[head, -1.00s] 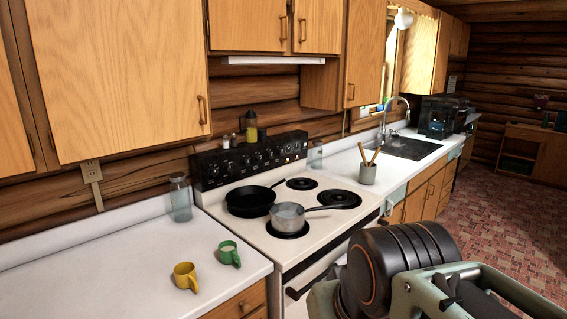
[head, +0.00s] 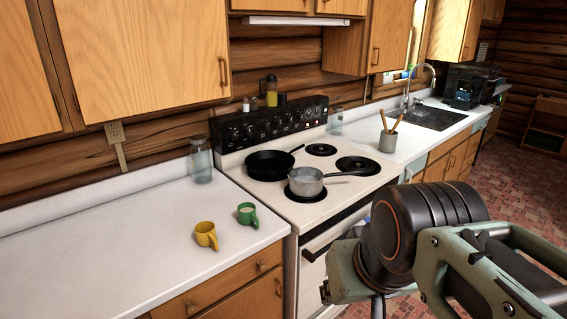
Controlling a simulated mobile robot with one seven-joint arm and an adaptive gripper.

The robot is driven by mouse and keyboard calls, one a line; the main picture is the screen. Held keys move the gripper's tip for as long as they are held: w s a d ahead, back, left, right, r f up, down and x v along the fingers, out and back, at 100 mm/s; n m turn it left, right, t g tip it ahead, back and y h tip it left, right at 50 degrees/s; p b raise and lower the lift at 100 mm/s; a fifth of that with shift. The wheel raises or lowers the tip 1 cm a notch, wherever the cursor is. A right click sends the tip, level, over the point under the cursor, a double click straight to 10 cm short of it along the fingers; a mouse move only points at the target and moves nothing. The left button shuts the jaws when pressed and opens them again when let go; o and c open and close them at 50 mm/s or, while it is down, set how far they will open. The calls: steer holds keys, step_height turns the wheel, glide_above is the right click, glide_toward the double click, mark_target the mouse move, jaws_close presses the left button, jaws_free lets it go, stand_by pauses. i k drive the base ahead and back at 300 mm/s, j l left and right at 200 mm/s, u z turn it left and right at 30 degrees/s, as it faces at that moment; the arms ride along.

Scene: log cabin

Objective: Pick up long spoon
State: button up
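A grey utensil crock (head: 388,141) stands on the counter between the stove and the sink. Two wooden handles (head: 391,122) stick up out of it; their lower ends are hidden, so I cannot tell whether one is the long spoon. My arm fills the lower right of the head view. The fingers of my gripper are not visible there.
The stove (head: 262,199) holds a black frying pan (head: 270,164) and a silver saucepan (head: 306,182). The sink (head: 436,117) is farther right.

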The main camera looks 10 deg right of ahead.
mark_target(382, 115)
steer(key=i+l+z, duration=0.35)
steer(key=l, duration=0.15)
steer(key=i+l+z, duration=0.95)
steer(key=i, duration=0.25)
steer(key=i+z, duration=0.25)
steer(key=i, duration=0.3)
steer(key=i+l+u, duration=0.15)
steer(key=i, duration=1)
steer(key=i+u, duration=0.35)
steer(key=u, duration=0.15)
steer(key=i+u, duration=0.6)
steer(key=u, duration=0.35)
steer(key=i+u, duration=0.1)
steer(key=u, duration=0.35)
